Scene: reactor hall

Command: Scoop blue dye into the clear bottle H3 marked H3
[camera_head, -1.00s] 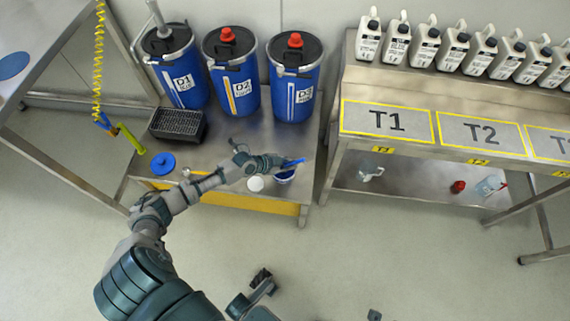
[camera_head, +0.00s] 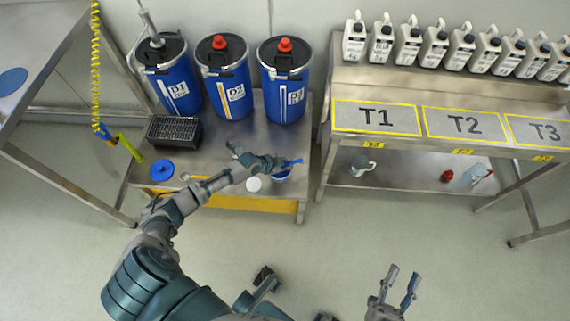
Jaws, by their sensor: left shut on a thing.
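My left gripper (camera_head: 277,163) is shut on a blue tool, probably the scoop (camera_head: 293,162), over the right end of the drum bench. Just below it stands a small tub (camera_head: 283,177) with blue contents, partly hidden by the gripper. Whether the scoop touches the dye cannot be told. My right gripper (camera_head: 400,285) is open and empty over the floor at the lower right. On the lower shelf of the right bench are a clear jug (camera_head: 362,165) and a clear bottle (camera_head: 477,176); no H3 mark can be read on either.
Several blue drums (camera_head: 225,85) stand behind the tub. A white lid (camera_head: 254,184), a blue lid (camera_head: 162,170) and a black crate (camera_head: 173,131) are on the drum bench (camera_head: 215,160). White jugs (camera_head: 407,42) line the top shelf. Zone T1 (camera_head: 376,117) is empty.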

